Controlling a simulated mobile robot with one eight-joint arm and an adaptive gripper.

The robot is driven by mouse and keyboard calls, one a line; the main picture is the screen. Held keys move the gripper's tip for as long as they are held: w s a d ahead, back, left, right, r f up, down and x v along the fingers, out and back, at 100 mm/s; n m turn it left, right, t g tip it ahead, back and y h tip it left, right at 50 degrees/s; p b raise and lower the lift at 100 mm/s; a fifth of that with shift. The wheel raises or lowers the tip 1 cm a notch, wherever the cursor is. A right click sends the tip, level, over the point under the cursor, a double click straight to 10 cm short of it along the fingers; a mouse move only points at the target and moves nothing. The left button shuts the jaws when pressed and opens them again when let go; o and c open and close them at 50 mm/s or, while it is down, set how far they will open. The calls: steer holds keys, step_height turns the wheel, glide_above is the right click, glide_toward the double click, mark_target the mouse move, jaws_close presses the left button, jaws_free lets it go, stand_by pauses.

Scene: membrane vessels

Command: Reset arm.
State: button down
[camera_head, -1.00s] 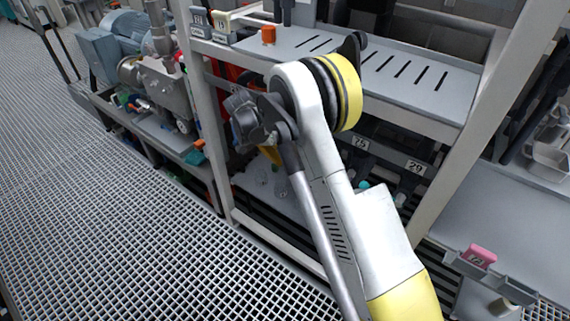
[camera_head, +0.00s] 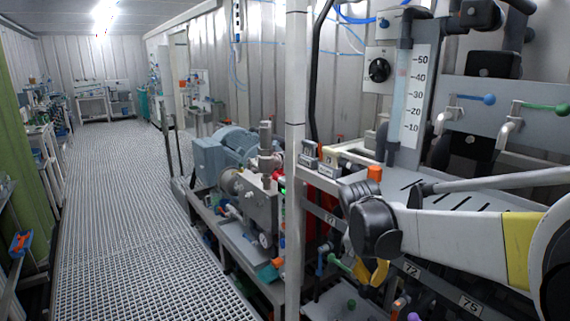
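My arm reaches in from the right edge, with white links, a yellow band and a dark grey wrist. My gripper (camera_head: 371,272) is below the wrist, in front of the grey slotted shelf of the rack. Two small yellow parts, which look like its fingertips, point down. The wrist hides most of the gripper, so its opening is unclear. I see nothing held in it.
A slotted shelf (camera_head: 459,198) with an orange cap (camera_head: 374,173) lies behind the arm. A white post (camera_head: 294,130) stands left of the wrist. A blue motor pump (camera_head: 228,147) is beyond it. The grating floor aisle (camera_head: 120,210) at left is clear.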

steer(key=s+a+r+n+t+y, duration=0.1)
steer(key=s+n+t, duration=0.1)
steer(key=s, duration=0.8)
steer(key=s+a+r+n+t+y, duration=0.1)
steer(key=s+r+n+t+y, duration=0.1)
steer(key=s, duration=0.9)
steer(key=shift+s+r+n+t, duration=0.15)
steer(key=shift+s+n+t, duration=0.05)
steer(key=shift+n+t, duration=0.55)
steer(key=shift+a, duration=0.1)
